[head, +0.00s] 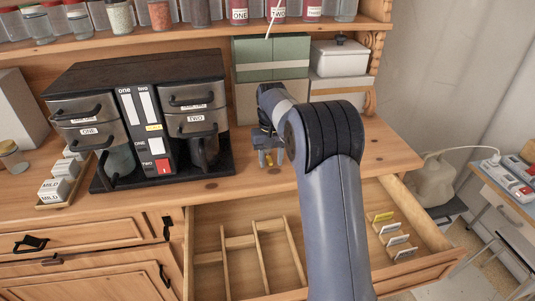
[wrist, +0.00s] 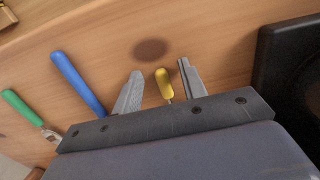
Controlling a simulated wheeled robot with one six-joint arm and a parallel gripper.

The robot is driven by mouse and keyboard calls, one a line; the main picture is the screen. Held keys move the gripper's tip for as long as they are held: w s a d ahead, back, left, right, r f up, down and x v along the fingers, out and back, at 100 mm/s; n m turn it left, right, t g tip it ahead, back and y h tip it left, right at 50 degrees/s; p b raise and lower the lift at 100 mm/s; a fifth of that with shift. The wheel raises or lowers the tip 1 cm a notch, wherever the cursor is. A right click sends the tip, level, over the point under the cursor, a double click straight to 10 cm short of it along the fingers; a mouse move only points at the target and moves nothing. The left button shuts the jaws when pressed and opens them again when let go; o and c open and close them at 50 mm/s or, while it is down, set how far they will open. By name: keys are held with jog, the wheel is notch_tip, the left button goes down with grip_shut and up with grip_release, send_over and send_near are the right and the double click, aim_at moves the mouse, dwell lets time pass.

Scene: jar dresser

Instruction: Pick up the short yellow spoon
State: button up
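The yellow-handled spoon (wrist: 163,82) lies on the wooden worktop between the two grey fingers of my gripper (wrist: 160,72) in the wrist view. The fingers are apart, with a gap on each side of the yellow handle. The lower part of the spoon is hidden behind my gripper's body. In the head view my gripper (head: 269,157) is low over the worktop, right of the coffee machine, with a bit of yellow between its fingers.
A blue handle (wrist: 78,82) and a green-handled utensil (wrist: 22,108) lie left of the spoon in the wrist view. The black-and-grey coffee machine (head: 145,125) stands left of my gripper. An open drawer (head: 210,260) with wooden dividers juts out below.

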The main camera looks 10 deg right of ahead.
jog(key=shift+c, duration=0.3)
grip_shut()
dwell(0.3)
notch_tip(320, 180, up, 10)
jog(key=b, duration=0.1)
dwell(0.4)
